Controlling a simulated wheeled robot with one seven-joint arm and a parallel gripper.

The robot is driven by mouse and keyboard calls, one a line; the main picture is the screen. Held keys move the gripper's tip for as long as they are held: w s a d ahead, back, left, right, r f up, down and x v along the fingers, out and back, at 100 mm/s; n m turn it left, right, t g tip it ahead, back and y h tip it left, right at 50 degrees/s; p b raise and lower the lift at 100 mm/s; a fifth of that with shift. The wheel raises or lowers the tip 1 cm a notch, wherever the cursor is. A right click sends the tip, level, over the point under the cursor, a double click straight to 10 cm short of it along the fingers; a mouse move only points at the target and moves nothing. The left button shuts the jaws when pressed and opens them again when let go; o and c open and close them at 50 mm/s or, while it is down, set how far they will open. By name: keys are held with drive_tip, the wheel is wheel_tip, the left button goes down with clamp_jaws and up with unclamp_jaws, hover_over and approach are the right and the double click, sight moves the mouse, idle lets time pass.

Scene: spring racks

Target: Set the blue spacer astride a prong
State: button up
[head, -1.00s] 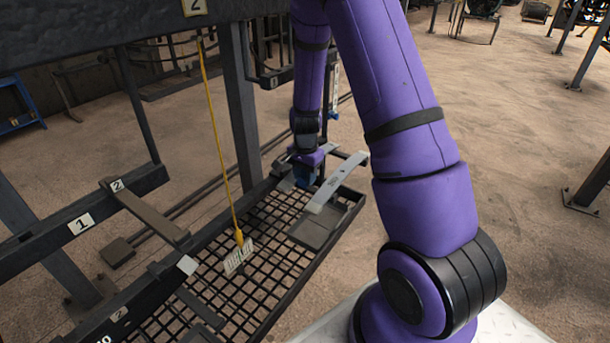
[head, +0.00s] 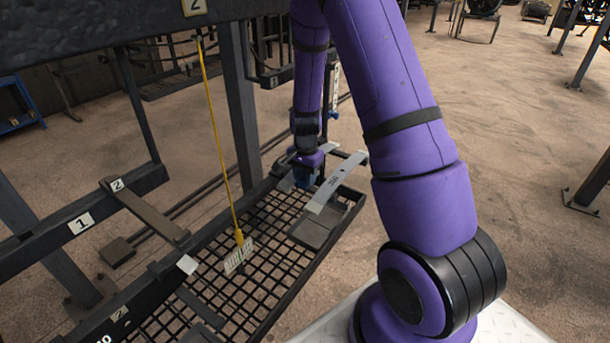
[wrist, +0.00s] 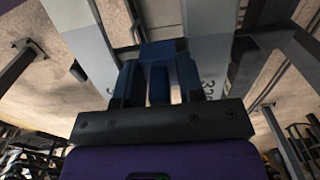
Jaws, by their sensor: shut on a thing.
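The blue spacer (head: 305,179) is held below my gripper (head: 306,165) over the far part of the black mesh tray. It also shows in the wrist view (wrist: 160,50), between the fingers of my gripper (wrist: 159,84), which are shut on it. A light grey flat prong (head: 337,183) lies just right of the spacer in the head view. In the wrist view grey prongs show left (wrist: 80,35) and right (wrist: 209,35) of the spacer. The spacer's underside is hidden, and I cannot tell whether it touches or straddles a prong.
The black mesh tray (head: 262,268) lies under the prongs. A yellow cord with a white tag (head: 239,257) hangs left of my gripper. A dark upright post (head: 240,110) stands behind. Numbered dark rails (head: 82,222) are at the left.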

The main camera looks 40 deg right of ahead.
drive_tip(key=shift+f, duration=0.45)
idle(0.3)
drive_tip(key=o, duration=0.8)
drive_tip(key=shift+w, duration=0.1)
drive_tip(key=shift+r, duration=0.55)
wheel_tip(320, 180, up, 6)
drive_tip(key=shift+r, duration=0.2)
drive_tip(key=shift+s+d, duration=0.1)
drive_tip(key=shift+s, duration=0.15)
